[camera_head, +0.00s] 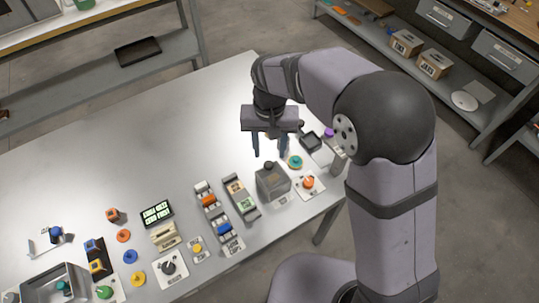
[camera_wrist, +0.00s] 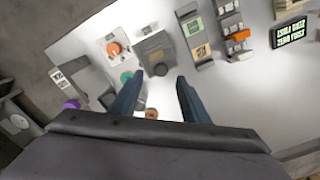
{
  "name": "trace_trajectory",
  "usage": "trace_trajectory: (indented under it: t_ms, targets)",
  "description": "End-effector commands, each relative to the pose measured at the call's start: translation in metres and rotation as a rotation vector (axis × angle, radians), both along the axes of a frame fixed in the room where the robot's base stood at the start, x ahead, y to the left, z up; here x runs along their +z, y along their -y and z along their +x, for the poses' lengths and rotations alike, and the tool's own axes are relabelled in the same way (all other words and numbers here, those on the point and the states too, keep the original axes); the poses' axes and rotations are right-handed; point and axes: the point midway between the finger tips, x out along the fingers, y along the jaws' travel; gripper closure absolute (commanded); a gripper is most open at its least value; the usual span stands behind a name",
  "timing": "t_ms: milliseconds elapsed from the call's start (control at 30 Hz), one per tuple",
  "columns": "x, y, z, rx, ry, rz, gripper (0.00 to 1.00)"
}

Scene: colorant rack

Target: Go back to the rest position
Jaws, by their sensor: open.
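My gripper (camera_head: 269,147) hangs from the bent arm above the back right part of the grey table (camera_head: 110,163). Its two blue fingers are apart with nothing between them, pointing down. In the wrist view the open fingers (camera_wrist: 159,95) show over the table top, with a grey box (camera_wrist: 155,49) and a teal round piece (camera_wrist: 126,76) beyond them. The grey box (camera_head: 272,181) stands on the table in front of the gripper in the head view, and the teal piece (camera_head: 295,161) lies to its right. The fingers appear clear of both.
A rack with coloured parts (camera_head: 213,212), a second rack (camera_head: 239,198), a green-lettered display (camera_head: 157,214) and several coloured discs lie along the front. A dark tray (camera_head: 310,142) and an orange knob on a white plate (camera_head: 308,183) are at the right. The table's left and back are clear.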

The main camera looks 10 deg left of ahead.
Motion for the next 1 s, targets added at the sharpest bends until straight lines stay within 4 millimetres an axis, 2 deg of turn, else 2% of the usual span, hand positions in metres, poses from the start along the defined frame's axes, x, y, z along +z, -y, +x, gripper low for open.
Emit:
trace_trajectory:
  t_ms: [167,600,833,1000]
  targets:
    - [0.006,0.0,0.0,0.0,-0.001,0.0,0.58]
    - [0.006,0.0,0.0,0.006,-0.001,-0.001,0.58]
    - [0.002,-0.005,0.006,0.169,0.033,0.021,0.58]
    - [-0.04,0.029,-0.038,0.324,-0.046,-0.025,0.58]
